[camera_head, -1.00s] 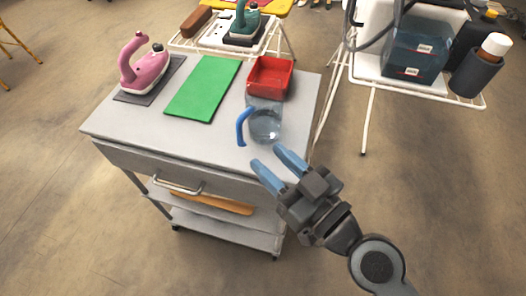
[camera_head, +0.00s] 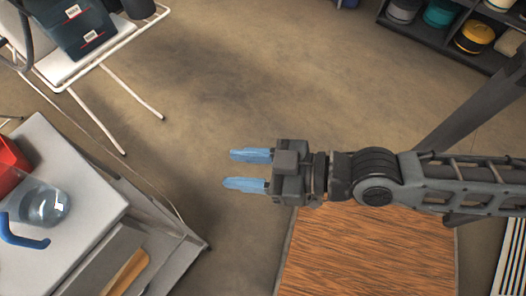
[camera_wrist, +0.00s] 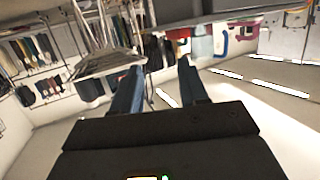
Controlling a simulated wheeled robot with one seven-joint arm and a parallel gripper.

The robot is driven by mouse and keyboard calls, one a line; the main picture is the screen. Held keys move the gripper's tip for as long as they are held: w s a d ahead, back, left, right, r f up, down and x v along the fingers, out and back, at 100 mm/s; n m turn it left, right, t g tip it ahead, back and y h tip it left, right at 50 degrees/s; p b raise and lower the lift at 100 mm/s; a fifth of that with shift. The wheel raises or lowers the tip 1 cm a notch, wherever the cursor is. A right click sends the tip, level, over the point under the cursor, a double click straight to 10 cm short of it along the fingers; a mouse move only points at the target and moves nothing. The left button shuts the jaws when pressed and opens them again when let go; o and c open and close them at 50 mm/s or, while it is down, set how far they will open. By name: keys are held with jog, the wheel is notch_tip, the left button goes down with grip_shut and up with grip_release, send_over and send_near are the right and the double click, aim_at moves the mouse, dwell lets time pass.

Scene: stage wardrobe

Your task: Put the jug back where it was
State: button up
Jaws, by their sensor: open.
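The jug (camera_head: 40,203) is clear with a blue handle (camera_head: 22,236) and stands upright on the grey trolley top (camera_head: 78,240) at the left edge of the head view. It stands close to a red bin (camera_head: 8,160), which is cut off by the picture edge. My gripper (camera_head: 230,170) is open and empty, its blue fingers pointing left toward the trolley. It is well to the right of the jug, apart from it, over open floor.
A white wire rack (camera_head: 100,62) with a dark teal box (camera_head: 72,30) stands at the upper left. A wood-grain surface (camera_head: 370,255) lies below my arm. Bare floor (camera_head: 250,80) fills the middle.

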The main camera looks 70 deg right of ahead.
jog(key=s+d+r+m+h, duration=0.1)
jog(key=s+r, duration=0.4)
jog(key=s, duration=0.4)
jog(key=shift+s+d+h, duration=0.15)
jog(key=shift+d+h, duration=0.05)
jog(key=shift+h, duration=0.2)
